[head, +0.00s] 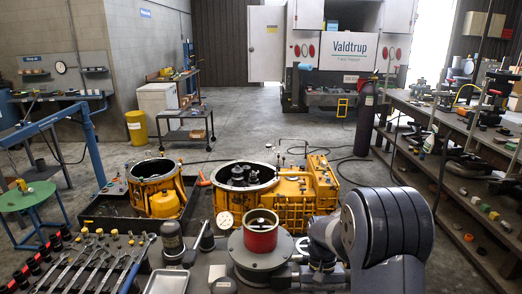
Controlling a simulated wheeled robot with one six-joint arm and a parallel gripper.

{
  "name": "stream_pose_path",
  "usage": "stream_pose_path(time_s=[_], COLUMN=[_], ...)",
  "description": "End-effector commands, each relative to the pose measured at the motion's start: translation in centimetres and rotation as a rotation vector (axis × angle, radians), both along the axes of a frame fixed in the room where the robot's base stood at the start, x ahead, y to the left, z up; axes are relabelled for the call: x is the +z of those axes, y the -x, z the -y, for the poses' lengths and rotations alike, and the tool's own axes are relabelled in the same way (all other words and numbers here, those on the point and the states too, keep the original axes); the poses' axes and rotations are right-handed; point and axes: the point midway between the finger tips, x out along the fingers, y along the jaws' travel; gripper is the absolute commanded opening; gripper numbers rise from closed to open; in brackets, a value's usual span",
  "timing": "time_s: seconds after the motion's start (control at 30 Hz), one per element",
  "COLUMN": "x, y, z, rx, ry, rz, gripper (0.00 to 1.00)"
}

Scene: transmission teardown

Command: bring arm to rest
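My arm (395,225) shows at the bottom right of the head view as thick, rounded dark grey links. It is folded close to the camera, and a lighter grey jointed part of it reaches left, low over the workbench area. I cannot make out my gripper or its fingers. A yellow transmission housing (305,195) stands just beyond the arm, with an open round bell and dark parts inside. A second yellow ring-shaped housing (155,190) sits to its left in a dark tray (100,210). A red-topped cylinder on a grey flange (261,235) stands left of the arm.
Wrenches (105,262) and sockets lie at the front left. A long shelf bench (450,125) with parts runs along the right, with a dark gas cylinder (366,120) beside it. A small cart (187,128) stands further back. The middle floor beyond is clear.

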Motion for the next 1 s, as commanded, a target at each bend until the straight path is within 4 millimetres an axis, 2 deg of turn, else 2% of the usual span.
stream_pose_path(time_s=[0.5, 0.53, 1.0], x=[9.0, 9.0, 0.0], y=[-3.8, -3.8, 0.2], z=[0.1, 0.1, 0.0], rx=[0.002, 0.002, 0.003], ry=[0.0, 0.0, 0.0], rz=[0.006, 0.001, -0.006], gripper=[0.34, 0.34, 0.34])
